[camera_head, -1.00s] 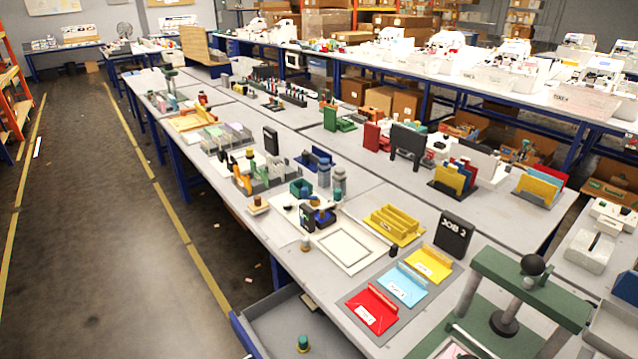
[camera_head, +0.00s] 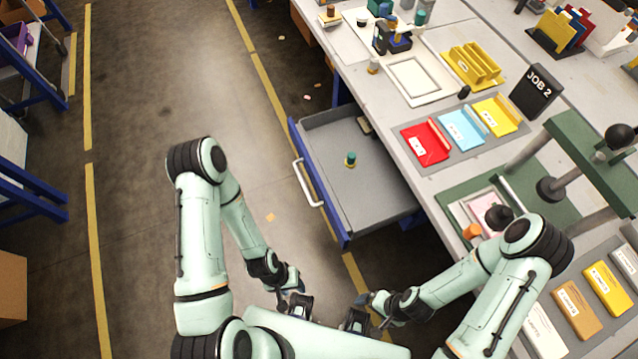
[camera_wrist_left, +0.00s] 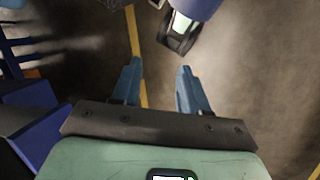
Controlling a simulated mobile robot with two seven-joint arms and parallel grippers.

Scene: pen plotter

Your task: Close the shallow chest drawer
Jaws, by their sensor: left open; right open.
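The drawer (camera_head: 322,178) is pulled out from under the workbench, with a grey tray, a blue front (camera_head: 318,185) and a white bar handle (camera_head: 307,184). A small green-topped object (camera_head: 351,158) stands inside it, and a small dark item lies near its back corner. My left gripper (camera_head: 290,296) is open and empty, low in front of my body, apart from the drawer handle. In the left wrist view its two blue fingers (camera_wrist_left: 158,82) are spread over bare floor. My right gripper (camera_head: 366,308) is open, to the right of the left one, also clear of the drawer.
The workbench (camera_head: 400,115) holds red, blue and yellow trays (camera_head: 463,130), a black JOB 2 sign (camera_head: 534,92) and a green press (camera_head: 590,160). Open floor (camera_head: 140,100) with yellow lines lies left of the drawer. A blue rack (camera_head: 30,190) stands at the far left.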

